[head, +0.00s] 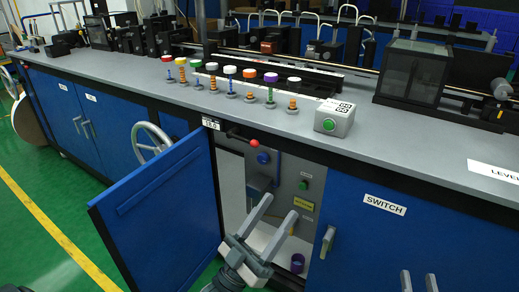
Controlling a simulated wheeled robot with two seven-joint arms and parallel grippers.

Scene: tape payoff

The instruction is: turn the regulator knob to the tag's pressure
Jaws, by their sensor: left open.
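A round blue knob (263,158), likely the regulator knob, is on the grey panel inside the open cabinet. A lever with a red ball (254,143) juts out above it. A small white tag (211,124) hangs at the bench edge above the opening; its print is too small to read surely. My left gripper (281,204) is open and empty in front of the cabinet, below the knob and apart from it. Its fingers point up and hide part of the interior. Only the fingertips of my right gripper (417,276) show, spread apart, at the bottom edge.
The blue cabinet door (155,205) is swung open to the left. The closed SWITCH door (370,245) with its handle (327,242) is on the right. Inside are a green button (303,185), a yellow label (303,203) and a purple cup (297,263). Colored-top posts stand on the bench.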

